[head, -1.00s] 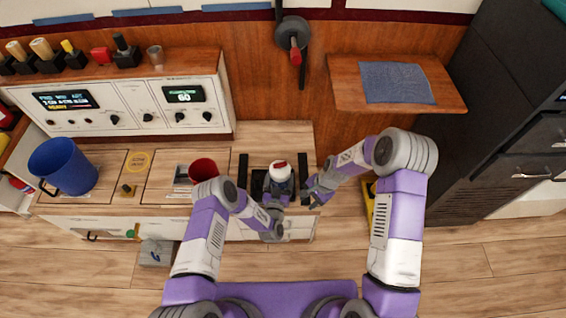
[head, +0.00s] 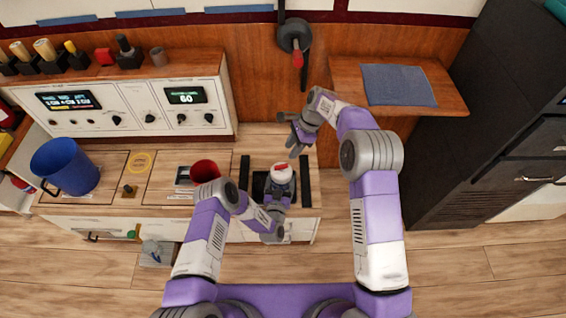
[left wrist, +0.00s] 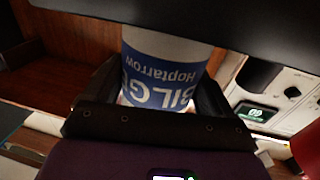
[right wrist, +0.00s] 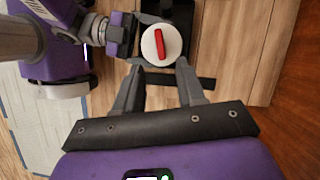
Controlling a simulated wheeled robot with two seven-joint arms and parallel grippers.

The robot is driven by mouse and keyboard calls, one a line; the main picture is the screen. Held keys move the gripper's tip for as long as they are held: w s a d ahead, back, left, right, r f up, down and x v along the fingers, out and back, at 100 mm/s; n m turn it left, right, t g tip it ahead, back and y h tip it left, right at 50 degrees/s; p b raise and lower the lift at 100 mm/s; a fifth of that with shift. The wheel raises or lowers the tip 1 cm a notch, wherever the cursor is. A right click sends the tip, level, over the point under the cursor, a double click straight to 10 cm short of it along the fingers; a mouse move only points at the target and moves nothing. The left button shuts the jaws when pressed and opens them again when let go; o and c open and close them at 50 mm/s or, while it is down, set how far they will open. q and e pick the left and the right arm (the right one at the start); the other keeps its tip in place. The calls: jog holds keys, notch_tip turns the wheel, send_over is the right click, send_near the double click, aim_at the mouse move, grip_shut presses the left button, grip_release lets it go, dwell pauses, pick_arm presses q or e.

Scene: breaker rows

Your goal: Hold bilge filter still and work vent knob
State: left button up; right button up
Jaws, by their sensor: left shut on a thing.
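The bilge filter (left wrist: 165,70) is a white can with a blue label, standing upright on the counter; it also shows in the head view (head: 281,177). Its vent knob (right wrist: 160,44) is a red bar on the white round top, seen from above in the right wrist view. My left gripper (head: 276,199) is shut on the filter's side from the front, with a finger on each side in the left wrist view. My right gripper (right wrist: 160,85) is open and empty. It is raised above and behind the filter, its fingertips apart from the knob.
Two dark bars (head: 244,176) flank the filter. A red cup (head: 204,169) and a blue bucket (head: 64,166) stand to the left. A wooden shelf with a blue mat (head: 398,84) juts out at the right. A red-handled lever (head: 297,58) is on the back wall.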

aim_at(283, 165)
jog(key=x, duration=0.9)
jog(key=shift+r, duration=0.1)
grip_shut()
